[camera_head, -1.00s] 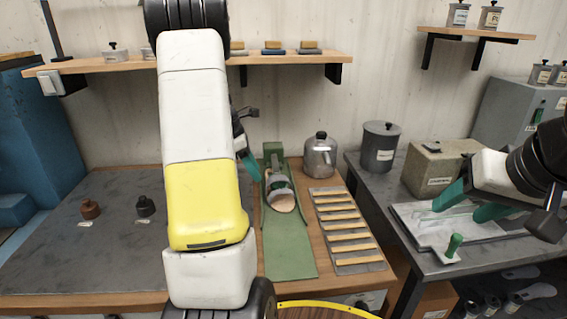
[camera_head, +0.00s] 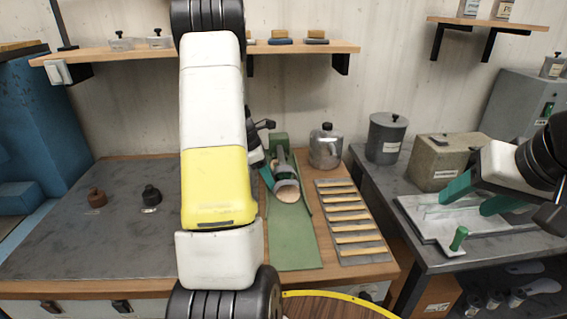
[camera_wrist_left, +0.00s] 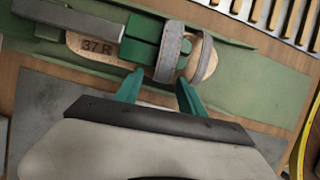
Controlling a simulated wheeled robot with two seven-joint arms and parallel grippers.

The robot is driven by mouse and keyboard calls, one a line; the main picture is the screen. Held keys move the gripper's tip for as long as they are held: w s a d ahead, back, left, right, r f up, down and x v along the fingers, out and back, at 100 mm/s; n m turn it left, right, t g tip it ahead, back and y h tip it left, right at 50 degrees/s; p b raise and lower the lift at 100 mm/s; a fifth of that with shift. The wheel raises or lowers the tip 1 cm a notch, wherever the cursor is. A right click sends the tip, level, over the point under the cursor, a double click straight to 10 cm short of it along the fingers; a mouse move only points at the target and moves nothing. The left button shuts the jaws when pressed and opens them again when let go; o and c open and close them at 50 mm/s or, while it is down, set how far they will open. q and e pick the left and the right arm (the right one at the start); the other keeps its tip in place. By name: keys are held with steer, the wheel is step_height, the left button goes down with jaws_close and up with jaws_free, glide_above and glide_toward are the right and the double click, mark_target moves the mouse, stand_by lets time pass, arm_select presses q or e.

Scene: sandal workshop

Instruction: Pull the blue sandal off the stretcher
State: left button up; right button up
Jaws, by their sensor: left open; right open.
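The sandal (camera_head: 288,194) sits on the green stretcher (camera_head: 291,240), its tan sole and grey-blue strap showing. In the left wrist view the sandal's sole (camera_wrist_left: 95,46) is marked "37 R". My right gripper (camera_head: 474,200) is open and empty over the right table.
A slatted rack (camera_head: 346,222) lies right of the stretcher, with a metal pot (camera_head: 325,147) behind it. A grey canister (camera_head: 385,137) and stone-like box (camera_head: 444,162) stand on the right table. A dark mat (camera_head: 90,235) with two small weights covers the left.

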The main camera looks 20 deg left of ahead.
arm_select(q)
steer(key=shift+f, duration=0.2)
jaws_close()
stand_by(0.3)
